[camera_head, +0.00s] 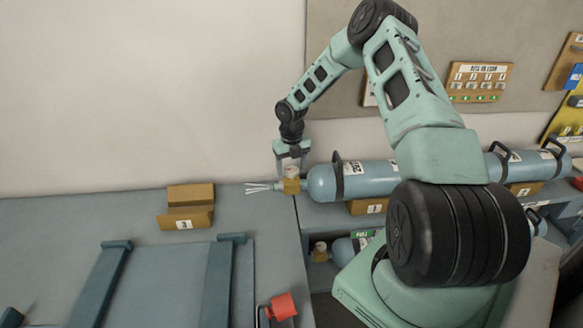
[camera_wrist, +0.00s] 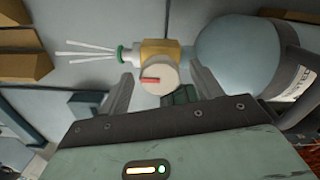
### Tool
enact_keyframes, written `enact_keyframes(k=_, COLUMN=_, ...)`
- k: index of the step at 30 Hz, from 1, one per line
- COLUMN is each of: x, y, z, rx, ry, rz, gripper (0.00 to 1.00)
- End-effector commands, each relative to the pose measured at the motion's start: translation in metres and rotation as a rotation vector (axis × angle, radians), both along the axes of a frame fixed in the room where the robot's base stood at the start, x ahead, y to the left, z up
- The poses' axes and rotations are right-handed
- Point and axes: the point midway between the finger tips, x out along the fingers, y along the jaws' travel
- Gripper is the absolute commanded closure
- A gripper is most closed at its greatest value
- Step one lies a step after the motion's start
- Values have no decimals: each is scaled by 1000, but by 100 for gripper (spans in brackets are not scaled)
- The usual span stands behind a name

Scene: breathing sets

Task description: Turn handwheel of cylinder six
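A light blue cylinder (camera_head: 355,180) lies on its side on the bench, its brass valve (camera_head: 291,186) pointing left. A white handwheel (camera_head: 291,171) tops the valve; in the wrist view the handwheel (camera_wrist: 158,77) has a red mark across its face. My gripper (camera_head: 291,162) points down over this valve. In the wrist view my gripper (camera_wrist: 162,88) is open, one finger on each side of the handwheel, with gaps showing. I cannot read the cylinder's number. Another cylinder (camera_head: 345,250) with a similar valve lies on a lower level, partly hidden by my arm.
White prongs (camera_head: 257,188) stick out left from the valve. A wooden cradle (camera_head: 187,207) marked 3 stands empty on the left bench. A red block (camera_head: 282,307) is at the front. More cylinders lie at right (camera_head: 530,165). A board (camera_head: 480,82) hangs on the wall.

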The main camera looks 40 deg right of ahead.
Motion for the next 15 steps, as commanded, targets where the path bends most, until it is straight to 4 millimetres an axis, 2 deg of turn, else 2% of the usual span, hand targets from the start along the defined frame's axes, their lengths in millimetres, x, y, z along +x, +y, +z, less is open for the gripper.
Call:
enact_keyframes(k=10, x=-1, y=0, z=2, rx=1, ry=3, rz=-2, gripper=34)
enact_keyframes(k=15, x=0, y=0, z=22, rx=-1, ry=-1, rz=-1, gripper=34)
